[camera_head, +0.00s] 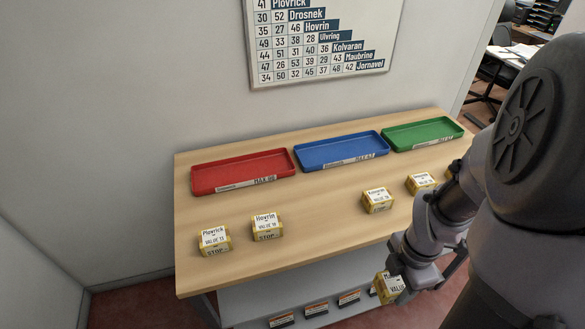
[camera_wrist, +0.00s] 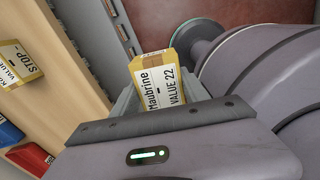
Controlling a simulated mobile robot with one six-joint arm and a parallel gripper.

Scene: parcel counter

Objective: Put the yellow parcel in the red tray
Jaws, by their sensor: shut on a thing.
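My gripper (camera_head: 409,280) is shut on a yellow parcel (camera_head: 388,288), held in front of the counter's front edge at the lower right. In the wrist view this held parcel (camera_wrist: 163,84) has a white label reading "Maubrine" and "VALUE 22". The red tray (camera_head: 243,171) lies at the back left of the counter and looks empty. Other yellow parcels stand on the counter: one labelled Plovrick (camera_head: 214,240), one labelled Hovrin (camera_head: 267,226), a third (camera_head: 377,200) and a fourth (camera_head: 420,184) nearer my arm. My arm covers part of the counter's right side.
A blue tray (camera_head: 342,150) and a green tray (camera_head: 423,133) lie to the right of the red one, both apparently empty. The wooden counter top (camera_head: 320,215) is bare in the middle. A chart (camera_head: 320,45) of names and numbers hangs on the wall behind. A lower shelf (camera_head: 290,295) holds small labelled items.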

